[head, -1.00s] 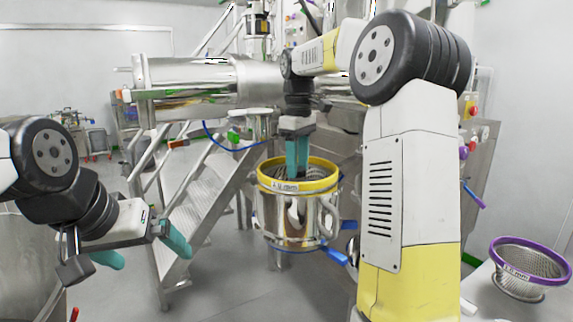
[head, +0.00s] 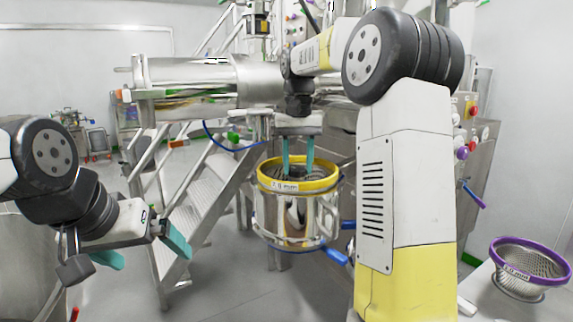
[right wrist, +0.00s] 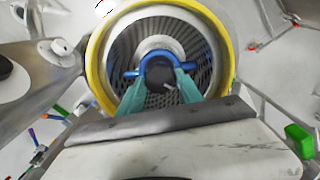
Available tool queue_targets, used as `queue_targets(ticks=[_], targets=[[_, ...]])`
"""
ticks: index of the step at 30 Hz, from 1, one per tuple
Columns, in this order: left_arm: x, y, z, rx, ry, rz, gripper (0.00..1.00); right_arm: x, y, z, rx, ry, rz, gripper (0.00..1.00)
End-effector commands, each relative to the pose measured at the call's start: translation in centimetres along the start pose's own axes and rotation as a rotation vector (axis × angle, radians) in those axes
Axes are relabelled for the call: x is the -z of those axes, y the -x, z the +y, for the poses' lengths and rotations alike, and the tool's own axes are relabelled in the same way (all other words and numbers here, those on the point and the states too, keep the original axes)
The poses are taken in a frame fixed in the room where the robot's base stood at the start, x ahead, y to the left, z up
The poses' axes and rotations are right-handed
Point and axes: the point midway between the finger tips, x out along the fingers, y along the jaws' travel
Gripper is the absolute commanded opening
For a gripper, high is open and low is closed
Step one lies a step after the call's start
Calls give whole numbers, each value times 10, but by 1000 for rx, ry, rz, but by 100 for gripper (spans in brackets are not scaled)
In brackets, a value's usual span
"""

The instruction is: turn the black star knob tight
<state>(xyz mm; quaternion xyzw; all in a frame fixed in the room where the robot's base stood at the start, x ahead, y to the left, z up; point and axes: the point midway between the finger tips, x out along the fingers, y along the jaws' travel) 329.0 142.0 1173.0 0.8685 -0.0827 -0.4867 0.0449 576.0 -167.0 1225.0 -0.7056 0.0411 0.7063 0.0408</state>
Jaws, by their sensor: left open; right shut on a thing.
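The black star knob (right wrist: 160,70) shows in the right wrist view at the centre of a yellow-rimmed sieve basket (right wrist: 97,52). Its lobes are partly covered by my fingers. My right gripper (right wrist: 160,86) points down into the basket, its teal fingers shut on the knob from two sides. In the head view the right gripper (head: 298,170) reaches down inside the yellow rim (head: 330,181), and the knob is hidden there. A blue curved part (right wrist: 150,50) arches around the knob. My left gripper (head: 142,250) is open and empty at the left, well away from the basket.
A purple-rimmed basket (head: 528,270) stands on a light surface at the lower right. Metal stairs (head: 195,205) stand behind, left of the yellow-rimmed basket. A horizontal steel cylinder (head: 195,75) lies above. Blue handles (head: 336,256) stick out beside the basket. The floor between is clear.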

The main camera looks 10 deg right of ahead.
Motion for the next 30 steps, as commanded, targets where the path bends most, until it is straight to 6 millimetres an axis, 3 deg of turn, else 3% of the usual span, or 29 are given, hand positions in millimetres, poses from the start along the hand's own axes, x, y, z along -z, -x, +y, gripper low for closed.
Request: queue_targets(ticks=[18,30], targets=[[0,0,0,0,0,0,100,1,2,0,2,-571,6,1],[0,0,0,0,0,0,100,1,2,0,3,-803,6,1]])
